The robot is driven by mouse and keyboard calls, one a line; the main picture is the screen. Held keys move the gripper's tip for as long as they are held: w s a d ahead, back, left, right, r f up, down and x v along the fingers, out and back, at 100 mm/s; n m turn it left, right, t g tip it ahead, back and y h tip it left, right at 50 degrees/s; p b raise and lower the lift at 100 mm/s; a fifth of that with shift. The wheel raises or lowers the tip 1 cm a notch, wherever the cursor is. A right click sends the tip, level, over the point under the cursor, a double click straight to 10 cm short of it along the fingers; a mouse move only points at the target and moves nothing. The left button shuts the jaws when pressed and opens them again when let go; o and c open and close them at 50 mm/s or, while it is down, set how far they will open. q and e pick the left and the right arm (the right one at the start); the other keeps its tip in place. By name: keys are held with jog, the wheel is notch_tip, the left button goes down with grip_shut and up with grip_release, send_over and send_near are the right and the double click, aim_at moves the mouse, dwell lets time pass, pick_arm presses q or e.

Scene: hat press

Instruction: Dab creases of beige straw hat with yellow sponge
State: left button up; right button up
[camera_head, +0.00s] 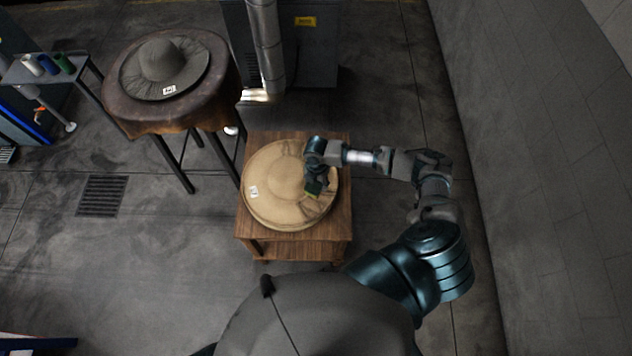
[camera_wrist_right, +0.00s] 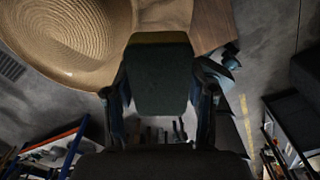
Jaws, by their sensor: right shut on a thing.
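The beige straw hat (camera_head: 268,178) lies on a small wooden table, brim flat, with a white tag on its left side. Creases show on the right part of its brim. My right gripper (camera_head: 314,184) is over the right side of the brim, shut on the sponge (camera_head: 312,195), of which a thin yellow-green edge shows. In the right wrist view, the sponge (camera_wrist_right: 160,75) is a dark block with a yellowish far edge between the fingers, close to the hat brim (camera_wrist_right: 75,40). I cannot tell whether it touches the straw. My left gripper is not in view.
The wooden table (camera_head: 262,248) has little bare top around the hat. A round table (camera_head: 128,118) with a grey hat (camera_head: 165,66) stands at back left. A metal pipe (camera_head: 265,45) and a dark cabinet (camera_head: 318,55) are behind. A wall (camera_head: 560,150) bounds the right.

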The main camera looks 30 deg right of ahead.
jog(key=b, duration=0.3)
send_over(317, 202)
notch_tip(317, 202, down, 6)
notch_tip(317, 202, down, 8)
jog(key=b, duration=0.7)
jog(key=shift+w+r, duration=0.15)
jog(key=shift+r, duration=0.1)
jog(key=shift+f+b, duration=0.3)
jog(key=shift+f, duration=0.15)
dwell(1.9)
